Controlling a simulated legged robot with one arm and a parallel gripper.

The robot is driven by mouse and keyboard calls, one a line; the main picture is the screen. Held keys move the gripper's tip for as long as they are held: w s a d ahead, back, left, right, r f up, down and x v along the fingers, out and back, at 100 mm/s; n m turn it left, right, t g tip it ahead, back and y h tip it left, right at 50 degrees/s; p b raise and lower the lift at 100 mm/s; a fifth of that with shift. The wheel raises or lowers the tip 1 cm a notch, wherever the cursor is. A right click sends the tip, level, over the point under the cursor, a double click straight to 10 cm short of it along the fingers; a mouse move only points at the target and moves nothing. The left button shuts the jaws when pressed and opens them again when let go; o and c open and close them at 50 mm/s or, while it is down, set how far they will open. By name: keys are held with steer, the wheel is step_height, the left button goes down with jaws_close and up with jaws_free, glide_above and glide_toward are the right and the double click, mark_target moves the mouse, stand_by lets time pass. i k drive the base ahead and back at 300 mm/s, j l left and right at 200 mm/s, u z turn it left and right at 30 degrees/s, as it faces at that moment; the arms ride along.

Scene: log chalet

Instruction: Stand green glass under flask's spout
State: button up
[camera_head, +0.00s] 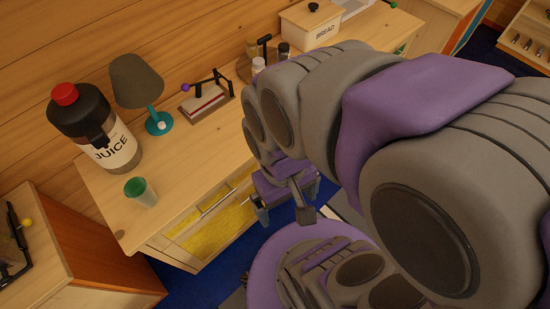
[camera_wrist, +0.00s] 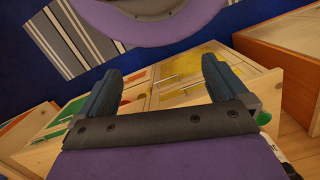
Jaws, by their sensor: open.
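The green glass (camera_head: 140,191) stands upright on the wooden counter near its front edge, at the left in the head view. The flask (camera_head: 95,128), a dark jug with a red cap and a JUICE label, stands just behind it at the wall. My gripper (camera_head: 283,210) is open and empty, in front of the cabinet and right of the glass. In the wrist view my gripper (camera_wrist: 160,92) shows both fingers apart, with nothing between them.
A grey lamp (camera_head: 136,82) with a teal base and a small red-and-white item on a stand (camera_head: 207,100) are right of the flask. A bread box (camera_head: 312,25) is farther back. Cabinet drawers (camera_head: 212,212) lie below the counter. A striped rug (camera_wrist: 72,37) covers some blue floor.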

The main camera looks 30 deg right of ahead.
mark_target(136, 189)
steer(key=u, duration=0.5)
steer(key=l+u, duration=0.15)
steer(key=u, duration=0.25)
steer(key=k+l+u, duration=0.1)
steer(key=u, duration=0.35)
steer(key=k+l+u, duration=0.1)
steer(key=u, duration=0.3)
steer(key=k+l+u, duration=0.1)
steer(key=u, duration=0.3)
steer(key=k+l, duration=0.2)
steer(key=k+u, duration=0.05)
